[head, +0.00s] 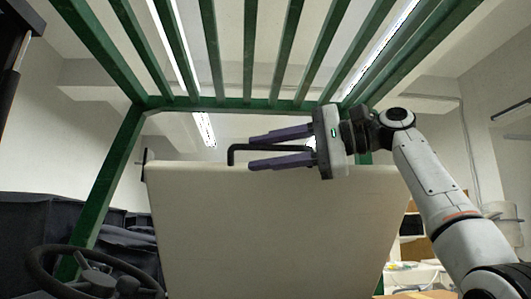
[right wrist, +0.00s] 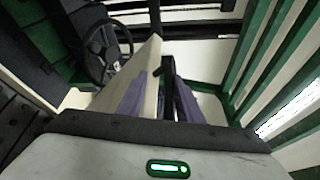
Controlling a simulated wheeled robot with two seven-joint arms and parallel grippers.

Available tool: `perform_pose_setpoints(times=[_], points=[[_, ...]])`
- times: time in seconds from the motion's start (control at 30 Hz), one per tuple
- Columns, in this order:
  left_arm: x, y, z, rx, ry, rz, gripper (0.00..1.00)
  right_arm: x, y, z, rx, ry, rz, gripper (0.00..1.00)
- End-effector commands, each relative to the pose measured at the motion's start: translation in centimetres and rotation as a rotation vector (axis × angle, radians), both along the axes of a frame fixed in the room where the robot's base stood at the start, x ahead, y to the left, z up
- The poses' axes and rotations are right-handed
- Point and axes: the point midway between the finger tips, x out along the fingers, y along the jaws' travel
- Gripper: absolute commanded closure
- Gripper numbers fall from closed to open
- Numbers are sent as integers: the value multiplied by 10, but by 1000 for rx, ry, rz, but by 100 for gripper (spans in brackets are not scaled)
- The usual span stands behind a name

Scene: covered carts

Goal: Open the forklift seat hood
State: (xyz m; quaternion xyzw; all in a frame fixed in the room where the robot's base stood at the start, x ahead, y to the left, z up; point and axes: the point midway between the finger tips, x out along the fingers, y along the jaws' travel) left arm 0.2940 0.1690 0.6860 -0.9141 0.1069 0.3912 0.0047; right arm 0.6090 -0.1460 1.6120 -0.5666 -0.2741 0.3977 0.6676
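The seat hood (head: 270,225) is a large cream panel that stands raised and steep under the green overhead guard, its top edge near the middle of the head view. In the right wrist view the hood (right wrist: 152,75) shows nearly edge-on. A black bar handle (head: 240,147) is on its top edge. My right gripper (head: 250,150) is open, its purple fingers pointing left, one above and one below the handle bar, with gaps visible. The handle also shows between the fingers in the right wrist view (right wrist: 165,69). My left gripper is not in view.
The green overhead guard (head: 240,104) with its bars spans above the hood, close over my right gripper. A black steering wheel (head: 85,275) is at the lower left. Dark covered carts (head: 45,225) stand behind it. Shelves and a white table are at the right.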

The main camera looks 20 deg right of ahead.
Motion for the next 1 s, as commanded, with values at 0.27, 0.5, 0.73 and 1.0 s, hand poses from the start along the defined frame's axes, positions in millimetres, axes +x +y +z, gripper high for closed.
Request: perform_pose_setpoints(times=[0.27, 0.5, 0.73, 1.0], points=[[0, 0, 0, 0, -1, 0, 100, 0, 0, -2, -3, 3, 3, 71], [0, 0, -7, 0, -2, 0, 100, -14, -23, 0, 0, 0, 0, 71], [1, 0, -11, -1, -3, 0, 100, -39, -62, 5, 0, 1, -1, 71], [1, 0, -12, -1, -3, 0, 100, -54, -85, 8, -2, 1, 0, 71]])
